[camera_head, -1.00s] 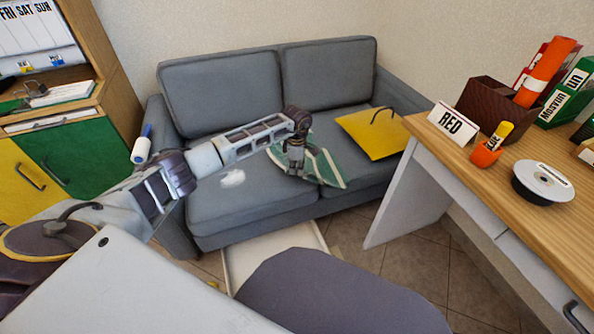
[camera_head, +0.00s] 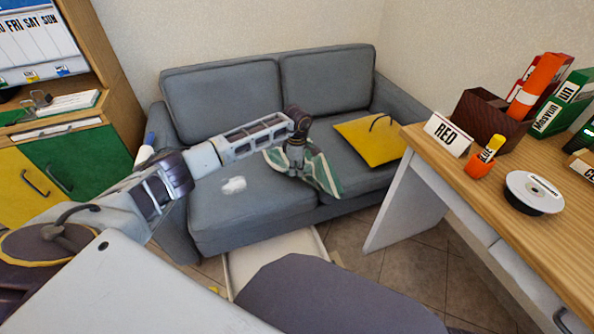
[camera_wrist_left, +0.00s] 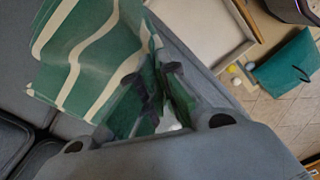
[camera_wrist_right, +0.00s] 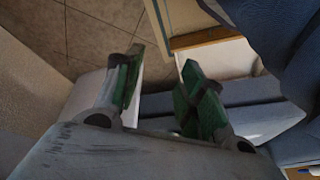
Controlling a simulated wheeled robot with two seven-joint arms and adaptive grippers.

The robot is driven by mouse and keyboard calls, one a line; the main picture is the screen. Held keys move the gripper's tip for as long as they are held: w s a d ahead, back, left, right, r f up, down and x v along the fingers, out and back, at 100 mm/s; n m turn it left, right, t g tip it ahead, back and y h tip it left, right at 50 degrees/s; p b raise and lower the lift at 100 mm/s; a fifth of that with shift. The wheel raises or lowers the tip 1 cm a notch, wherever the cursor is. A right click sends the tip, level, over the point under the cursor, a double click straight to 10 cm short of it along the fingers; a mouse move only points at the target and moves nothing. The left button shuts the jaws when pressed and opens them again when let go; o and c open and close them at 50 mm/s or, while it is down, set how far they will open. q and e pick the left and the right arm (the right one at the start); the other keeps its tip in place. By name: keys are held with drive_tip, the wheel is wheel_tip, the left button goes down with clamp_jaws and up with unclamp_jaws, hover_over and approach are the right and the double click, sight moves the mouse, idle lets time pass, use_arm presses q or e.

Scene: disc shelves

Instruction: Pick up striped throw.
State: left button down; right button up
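The striped throw (camera_head: 326,176), green with pale stripes, lies on the middle of the grey sofa's seat, bunched and partly raised into folds. My left gripper (camera_head: 296,170) reaches down onto its left part. In the left wrist view, the throw (camera_wrist_left: 85,50) is gathered at the fingers of the left gripper (camera_wrist_left: 160,82), which are closed on the cloth. My right gripper (camera_wrist_right: 160,78) shows only in its own wrist view; its fingers are apart with nothing between them.
The grey sofa (camera_head: 225,95) also holds a yellow bag (camera_head: 368,143) to the right of the throw and a small white item (camera_head: 233,186) to the left. A wooden desk (camera_head: 500,185) stands at right. A pale tray (camera_head: 240,262) lies on the floor in front.

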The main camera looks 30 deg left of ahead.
use_arm(q)
wheel_tip(320, 180, up, 8)
drive_tip(key=p, duration=0.4)
drive_tip(key=shift+f, duration=0.25)
use_arm(e)
drive_tip(key=shift+g+h, duration=0.4)
drive_tip(key=shift+g, duration=0.3)
drive_tip(key=f, duration=0.1)
drive_tip(key=d+f, duration=0.1)
drive_tip(key=f, duration=0.2)
drive_tip(key=shift+s+d+f, duration=0.2)
drive_tip(key=shift+d+f, duration=0.1)
drive_tip(key=shift+f, duration=0.1)
use_arm(q)
drive_tip(key=shift+p, duration=0.3)
wheel_tip(320, 180, up, 9)
drive_tip(key=p, duration=0.5)
drive_tip(key=shift+p, duration=0.35)
use_arm(e)
drive_tip(key=shift+w+a+v, duration=0.1)
drive_tip(key=shift+w+v, duration=0.1)
drive_tip(key=shift+v, duration=0.75)
drive_tip(key=shift+w+a+v, duration=0.1)
drive_tip(key=shift+w+v, duration=0.05)
drive_tip(key=shift+v, duration=0.8)
drive_tip(key=shift+w+a+v, duration=0.1)
drive_tip(key=shift+w+v, duration=0.1)
drive_tip(key=shift+v, duration=0.8)
drive_tip(key=shift+r, duration=0.1)
